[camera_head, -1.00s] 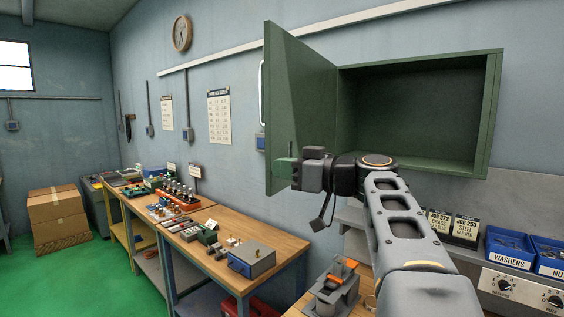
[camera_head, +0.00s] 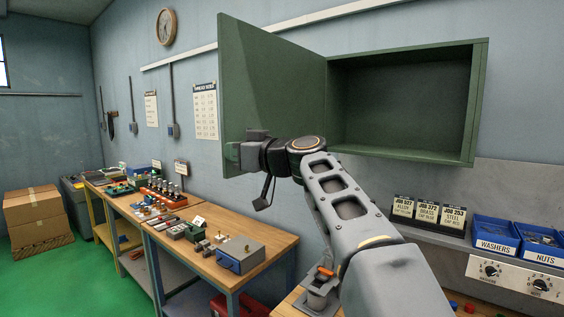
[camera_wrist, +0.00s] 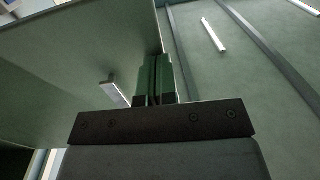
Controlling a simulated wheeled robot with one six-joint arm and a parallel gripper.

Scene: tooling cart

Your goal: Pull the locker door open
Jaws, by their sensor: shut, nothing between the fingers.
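The locker is a green wall cabinet (camera_head: 478,105), and its inside looks empty. Its green door (camera_head: 275,85) stands wide open, swung out to the left, with its inner face in view. My gripper (camera_head: 232,152) is at the inner face of the door, low and near its free edge. The fingertips look close to the panel; whether they touch it I cannot tell. In the wrist view my gripper (camera_wrist: 155,80) has its two fingers together with nothing between them, beside a large green panel (camera_wrist: 75,50) that looks like the door.
A wooden workbench (camera_head: 265,248) with tools and a grey-blue box (camera_head: 240,254) stands below the door at left. A shelf with blue bins (camera_head: 495,235) and job cards (camera_head: 427,212) lies under the locker. The air left of the door is clear.

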